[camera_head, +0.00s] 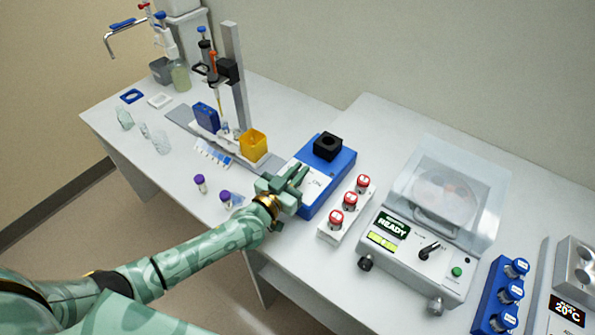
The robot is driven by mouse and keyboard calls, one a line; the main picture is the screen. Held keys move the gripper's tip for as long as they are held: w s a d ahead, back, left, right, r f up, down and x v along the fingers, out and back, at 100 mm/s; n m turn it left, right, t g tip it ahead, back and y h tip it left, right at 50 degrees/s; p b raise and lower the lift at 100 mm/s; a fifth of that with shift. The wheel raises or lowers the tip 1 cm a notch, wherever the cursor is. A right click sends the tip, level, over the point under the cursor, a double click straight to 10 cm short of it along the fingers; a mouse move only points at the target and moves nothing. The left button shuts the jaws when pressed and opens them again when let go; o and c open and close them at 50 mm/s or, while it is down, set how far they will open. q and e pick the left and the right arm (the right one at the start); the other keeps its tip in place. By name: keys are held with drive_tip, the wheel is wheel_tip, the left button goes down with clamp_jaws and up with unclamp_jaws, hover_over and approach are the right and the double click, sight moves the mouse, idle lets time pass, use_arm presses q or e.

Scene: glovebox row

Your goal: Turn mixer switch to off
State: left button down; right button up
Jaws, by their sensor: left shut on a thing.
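The mixer (339,168) is a blue box with a black square holder on top and a light panel with small lettering at its front left. My left gripper (291,181) reaches in from the lower left and is at this front panel. Its jaws are shut on the mixer switch, which the green fingers mostly hide. I cannot read the switch position. My right gripper is not in view.
A white rack with red-capped vials (349,201) stands close right of the mixer. Further right is a centrifuge (420,240) with a clear lid. A yellow box (253,144) and a stand (236,75) are behind left.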

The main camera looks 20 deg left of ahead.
use_arm(q)
drive_tip(key=n+y+p, duration=0.1)
drive_tip(key=y+p, duration=0.1)
drive_tip(key=n+t+y+p, duration=0.1)
drive_tip(key=y+p, duration=0.1)
drive_tip(key=shift+d+r+n, duration=0.15)
drive_tip(key=shift+r+n, duration=0.2)
drive_tip(key=shift+n, duration=0.05)
drive_tip(key=shift+f+n+y, duration=0.1)
drive_tip(key=shift+n+y, duration=0.4)
drive_tip(key=shift+y, duration=0.2)
drive_tip(key=shift+f+n+y+p, duration=0.15)
drive_tip(key=shift+n+y, duration=0.25)
drive_tip(key=shift+y, duration=0.35)
drive_tip(key=shift+f+n+y+p, duration=0.15)
drive_tip(key=shift+n+y, duration=0.25)
drive_tip(key=shift+y, duration=0.35)
drive_tip(key=c, duration=1.5)
unclamp_jaws()
drive_tip(key=shift+s, duration=0.1)
